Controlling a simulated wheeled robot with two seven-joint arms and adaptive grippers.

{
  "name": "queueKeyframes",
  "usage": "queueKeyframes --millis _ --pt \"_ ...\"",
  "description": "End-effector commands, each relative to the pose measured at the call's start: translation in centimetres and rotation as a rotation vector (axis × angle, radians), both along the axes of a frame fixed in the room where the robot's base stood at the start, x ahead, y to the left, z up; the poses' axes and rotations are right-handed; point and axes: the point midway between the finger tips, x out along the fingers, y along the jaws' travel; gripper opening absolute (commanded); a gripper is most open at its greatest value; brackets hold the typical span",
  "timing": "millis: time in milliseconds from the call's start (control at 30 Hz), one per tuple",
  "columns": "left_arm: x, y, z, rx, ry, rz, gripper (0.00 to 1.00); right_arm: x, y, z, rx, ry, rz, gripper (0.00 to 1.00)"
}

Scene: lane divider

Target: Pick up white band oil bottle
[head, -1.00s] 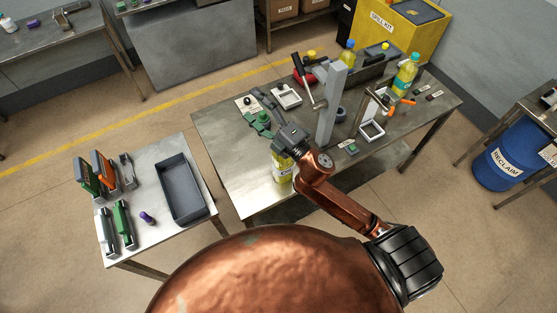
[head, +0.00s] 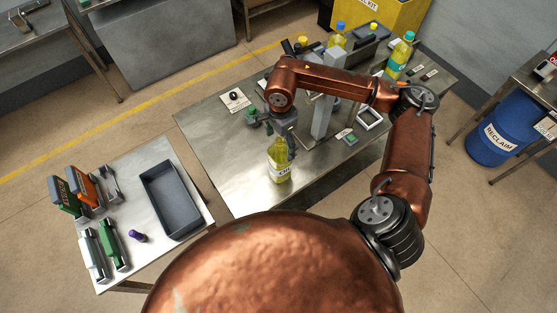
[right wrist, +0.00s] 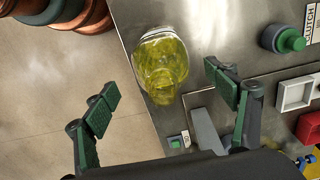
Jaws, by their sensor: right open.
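The oil bottle with the white band (head: 280,171) stands upright near the front edge of the metal table (head: 232,180). It holds yellow-green oil, and its top is partly hidden by my right gripper (head: 284,136). In the right wrist view the bottle (right wrist: 164,62) lies in the gap between the two green-padded fingers, toward their tips. My right gripper (right wrist: 166,92) is open there, and neither finger visibly touches the bottle. My left gripper is not in view.
A grey post (head: 322,115) stands right of the bottle. A blue-capped bottle (head: 337,38) and a teal-banded bottle (head: 397,60) stand farther back. A small side table at left holds a dark tray (head: 172,200). The table's front left is clear.

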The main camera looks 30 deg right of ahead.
Motion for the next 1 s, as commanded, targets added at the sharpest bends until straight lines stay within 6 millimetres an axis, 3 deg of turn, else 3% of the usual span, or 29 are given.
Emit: queueKeyframes --millis 567,867,1000 --pt "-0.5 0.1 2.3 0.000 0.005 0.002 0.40 0.2 -0.1 -6.8 0.000 0.005 0.001 0.78" --pt "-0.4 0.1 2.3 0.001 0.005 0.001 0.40 0.2 -0.2 -7.4 0.000 0.003 0.000 0.78" --pt "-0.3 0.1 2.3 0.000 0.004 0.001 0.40 0.2 -0.2 -7.3 0.000 0.003 0.000 0.68"
